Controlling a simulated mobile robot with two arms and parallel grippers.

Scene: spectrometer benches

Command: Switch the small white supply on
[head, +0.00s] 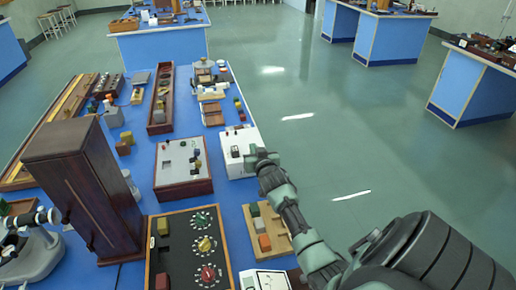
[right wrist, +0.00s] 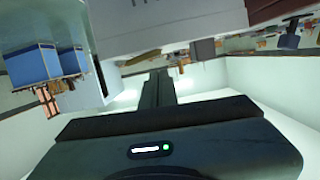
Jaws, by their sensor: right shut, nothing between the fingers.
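The small white supply (head: 232,166) stands near the right edge of the blue bench in the head view. A dark switch or knob shows on its top, but its setting is too small to tell. My right gripper (head: 254,156) is shut and empty at the right side of the supply, hiding part of it. I cannot tell whether it touches. In the right wrist view my shut fingers (right wrist: 160,88) point away from the camera. A pale box wall (right wrist: 180,25) fills the top there. My left gripper is not in view.
A larger white panel box (head: 170,162) stands left of the supply. A dial box (head: 163,257) and a wooden tray of blocks (head: 282,244) lie in front. A tall dark wooden case (head: 75,170) stands at left. The floor right of the bench is clear.

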